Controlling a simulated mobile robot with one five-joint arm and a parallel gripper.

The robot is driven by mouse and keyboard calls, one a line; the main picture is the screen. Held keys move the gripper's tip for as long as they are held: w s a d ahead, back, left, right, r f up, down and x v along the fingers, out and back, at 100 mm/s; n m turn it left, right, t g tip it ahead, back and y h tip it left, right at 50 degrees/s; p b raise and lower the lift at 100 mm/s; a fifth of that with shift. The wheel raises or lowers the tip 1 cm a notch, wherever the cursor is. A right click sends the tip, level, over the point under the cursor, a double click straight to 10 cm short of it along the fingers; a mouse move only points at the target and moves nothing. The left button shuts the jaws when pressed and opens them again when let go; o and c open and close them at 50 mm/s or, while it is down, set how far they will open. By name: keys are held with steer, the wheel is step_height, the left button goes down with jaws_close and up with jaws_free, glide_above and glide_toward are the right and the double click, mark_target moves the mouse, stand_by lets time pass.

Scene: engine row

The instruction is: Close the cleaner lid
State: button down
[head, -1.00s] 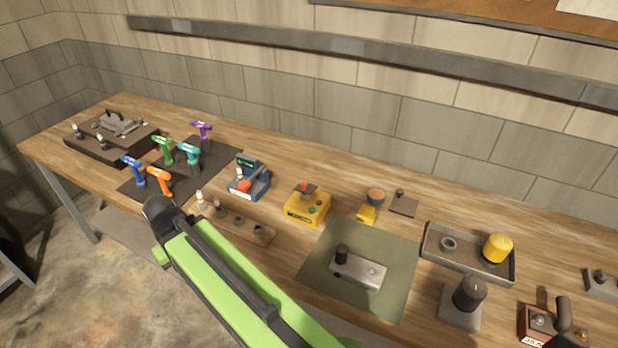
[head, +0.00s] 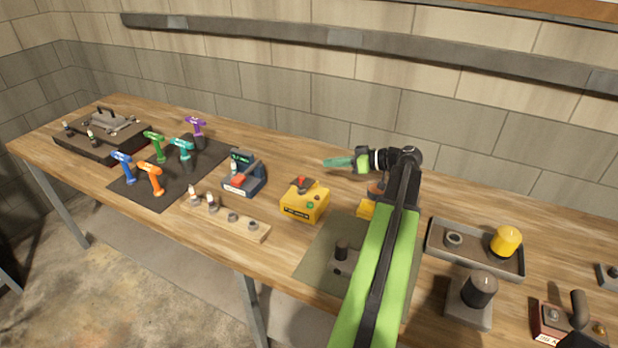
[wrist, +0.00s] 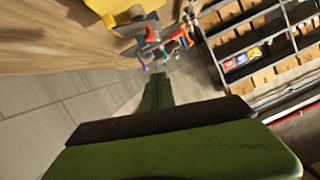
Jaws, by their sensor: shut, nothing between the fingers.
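I cannot tell for sure which device is the cleaner. A yellow box (head: 305,203) on the bench has a red-topped part and a green button on top; whether this part is a lid is too small to tell. A blue device (head: 243,182) with a raised back panel and a red part stands left of it. My gripper (head: 326,162) has green fingers, is shut and empty, and points left above the bench, behind and to the right of the yellow box. In the wrist view the shut fingers (wrist: 158,82) show, with a yellow thing at the top left edge.
Coloured drills stand on a dark mat (head: 183,187) at the left. A wooden plug rack (head: 222,222) lies in front of the blue device. My arm covers much of the green mat (head: 318,258). A tray (head: 478,265) with a yellow cylinder (head: 506,240) sits at the right.

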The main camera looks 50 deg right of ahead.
steer(key=d, duration=0.1)
steer(key=b, duration=0.3)
glide_above(308, 184)
steer(key=f, duration=0.2)
steer(key=shift+w+d+f, duration=0.25)
steer(key=shift+w+f, duration=0.1)
steer(key=shift+f, duration=0.05)
steer(key=f+b, duration=0.3)
steer(key=shift+s+a, duration=0.25)
steer(key=shift+s+a+f+b, duration=0.1)
steer(key=shift+f+b, duration=0.2)
steer(key=shift+b, duration=0.1)
steer(key=shift+r, duration=0.1)
